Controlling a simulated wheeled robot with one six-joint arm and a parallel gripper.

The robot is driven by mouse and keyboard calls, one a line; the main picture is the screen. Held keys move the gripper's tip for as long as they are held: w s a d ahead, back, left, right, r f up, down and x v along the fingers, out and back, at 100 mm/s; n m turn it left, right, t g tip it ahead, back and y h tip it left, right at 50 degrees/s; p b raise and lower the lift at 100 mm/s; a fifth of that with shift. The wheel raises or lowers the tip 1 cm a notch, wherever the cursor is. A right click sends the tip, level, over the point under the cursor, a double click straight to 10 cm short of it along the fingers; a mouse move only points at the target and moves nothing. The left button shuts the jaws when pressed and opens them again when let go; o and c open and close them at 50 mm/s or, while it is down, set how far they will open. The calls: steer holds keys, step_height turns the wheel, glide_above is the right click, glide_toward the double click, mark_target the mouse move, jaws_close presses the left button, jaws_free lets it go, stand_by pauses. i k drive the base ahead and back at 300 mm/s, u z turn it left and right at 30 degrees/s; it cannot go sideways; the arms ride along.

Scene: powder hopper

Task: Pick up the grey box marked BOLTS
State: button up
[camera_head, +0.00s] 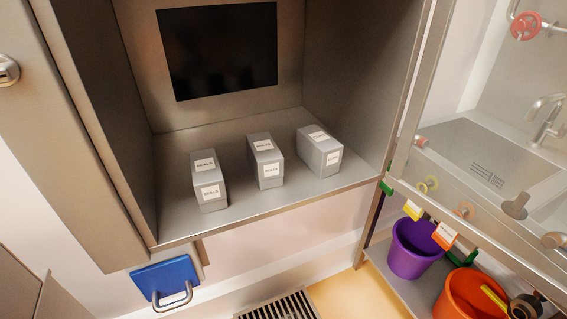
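Several views of print are small, but three similar grey boxes with white labels stand apart in a row on the cabinet shelf (245,214). The middle box (265,149) has a label on its top and front that appears to read BOLTS; the print is blurred. The left box (210,202) seems to read SEALS. The right box (311,153) has labels too small to read. All three stand upright, with nothing on them. My gripper is not in view.
The open-fronted metal cabinet has side walls (345,75) and a dark panel (218,50) at the back. A blue handled box (165,275) hangs below left. A sink (470,155) and purple (412,250) and orange buckets (465,298) are at right.

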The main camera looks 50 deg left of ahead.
mark_target(267, 161)
steer(key=k, duration=0.45)
steer(key=u, duration=0.65)
steer(key=i, duration=0.5)
steer(key=u, duration=0.05)
